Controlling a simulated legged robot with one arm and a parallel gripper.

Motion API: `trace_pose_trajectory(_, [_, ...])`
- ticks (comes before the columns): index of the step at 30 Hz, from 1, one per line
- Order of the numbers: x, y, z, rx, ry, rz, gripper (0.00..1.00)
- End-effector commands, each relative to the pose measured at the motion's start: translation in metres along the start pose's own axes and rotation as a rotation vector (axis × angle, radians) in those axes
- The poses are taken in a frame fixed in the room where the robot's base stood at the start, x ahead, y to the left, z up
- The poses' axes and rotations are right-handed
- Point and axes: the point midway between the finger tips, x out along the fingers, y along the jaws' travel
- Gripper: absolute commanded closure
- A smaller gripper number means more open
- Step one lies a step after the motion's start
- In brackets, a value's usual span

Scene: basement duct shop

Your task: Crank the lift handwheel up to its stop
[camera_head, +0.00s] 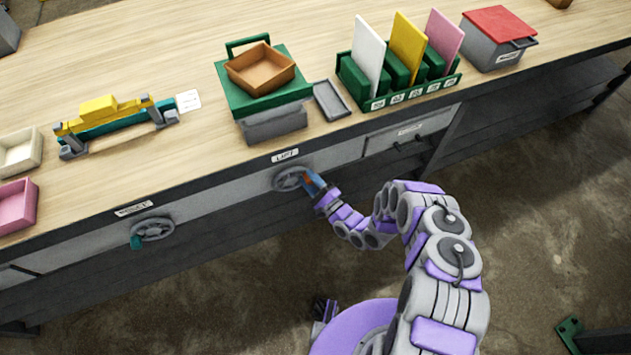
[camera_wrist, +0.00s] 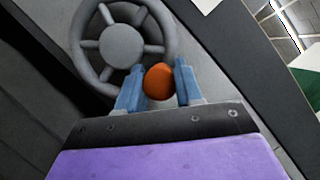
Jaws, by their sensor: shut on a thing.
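The lift handwheel (camera_head: 289,178) is a grey spoked wheel on the bench's front face, under a white label reading LIFT (camera_head: 285,155). In the wrist view the wheel (camera_wrist: 120,45) fills the upper left, with its hub and spokes showing. My gripper (camera_head: 312,182) is at the wheel's right side. In the wrist view its blue fingers (camera_wrist: 158,82) are shut on an orange knob (camera_wrist: 160,81) at the wheel's rim. The green lift platform (camera_head: 262,92) stands on the bench above the wheel, on a grey base, with a brown tray (camera_head: 261,68) on it.
A second handwheel (camera_head: 153,229) with a green knob is further left on the front face. A drawer (camera_head: 407,137) is to the right. A green rack (camera_head: 412,93) with coloured panels, a red-lidded box (camera_head: 497,38) and a yellow-green fixture (camera_head: 113,121) stand on the bench.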

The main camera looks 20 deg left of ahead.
Motion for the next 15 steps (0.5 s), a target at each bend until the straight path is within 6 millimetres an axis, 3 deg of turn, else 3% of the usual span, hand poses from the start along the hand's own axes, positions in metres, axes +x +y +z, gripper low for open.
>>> trace_pose_trajectory(15, [0.0000,0.0026,-0.0044,0.052,0.007,-0.023,1.00])
